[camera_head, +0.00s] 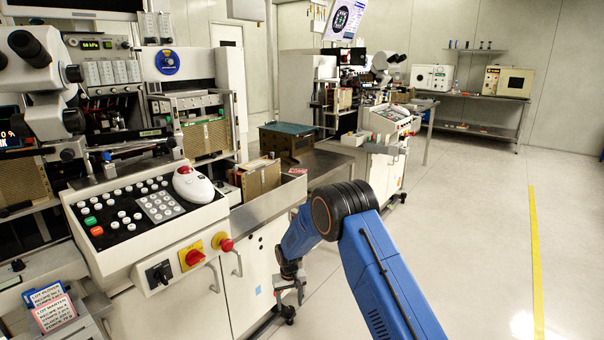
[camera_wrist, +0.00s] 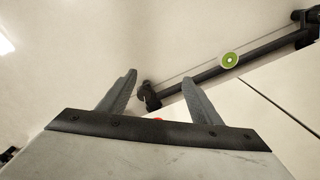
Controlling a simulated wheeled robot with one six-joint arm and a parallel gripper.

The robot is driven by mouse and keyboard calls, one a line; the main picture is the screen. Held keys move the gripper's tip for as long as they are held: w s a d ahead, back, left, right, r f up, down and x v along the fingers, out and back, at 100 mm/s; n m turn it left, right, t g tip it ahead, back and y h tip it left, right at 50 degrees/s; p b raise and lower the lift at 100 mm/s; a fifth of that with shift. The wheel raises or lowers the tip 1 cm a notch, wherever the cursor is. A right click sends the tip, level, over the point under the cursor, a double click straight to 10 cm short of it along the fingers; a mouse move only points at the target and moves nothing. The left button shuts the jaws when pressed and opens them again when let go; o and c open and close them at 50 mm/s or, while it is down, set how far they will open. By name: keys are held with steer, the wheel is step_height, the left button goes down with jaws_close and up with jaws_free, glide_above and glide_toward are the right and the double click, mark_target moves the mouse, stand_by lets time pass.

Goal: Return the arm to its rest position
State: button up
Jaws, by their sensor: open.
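My arm is blue with a black elbow joint and is bent in front of the bonding machine in the head view. My gripper (camera_head: 301,291) hangs low at the left end of the arm, close to the white cabinet front (camera_head: 262,262). In the wrist view my gripper (camera_wrist: 160,92) shows two grey fingers spread apart with nothing between them. Behind the fingers are a pale surface and a dark bar with a round green disc (camera_wrist: 229,60).
The bonding machine's control panel (camera_head: 140,212), with a red emergency knob (camera_head: 222,242), juts out at left. A metal bench (camera_head: 325,165) bears a box with a green top (camera_head: 287,128). Open floor (camera_head: 480,230) with a yellow line (camera_head: 535,250) lies at right.

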steer(key=s+d+r+m+t, duration=0.1)
steer(key=s+d+r, duration=0.55)
steer(key=r, duration=0.65)
steer(key=s+d+r, duration=0.5)
steer(key=d+r, duration=0.2)
steer(key=r, duration=0.5)
steer(key=s+d+r+m+t, duration=0.1)
steer(key=s+d+r, duration=0.5)
steer(key=r, duration=0.7)
steer(key=s+d+r+t, duration=0.1)
steer(key=s+d+r, duration=0.35)
steer(key=s, duration=0.35)
steer(key=s+d+r, duration=0.4)
steer(key=s+d, duration=0.1)
steer(key=s, duration=0.3)
steer(key=s+d+f, duration=0.1)
steer(key=s+d, duration=0.1)
steer(key=s, duration=0.7)
steer(key=s+d+m+t, duration=0.1)
steer(key=s+d, duration=0.2)
steer(key=s, duration=0.6)
steer(key=shift+s+f+t, duration=0.3)
steer(key=shift+f, duration=0.05)
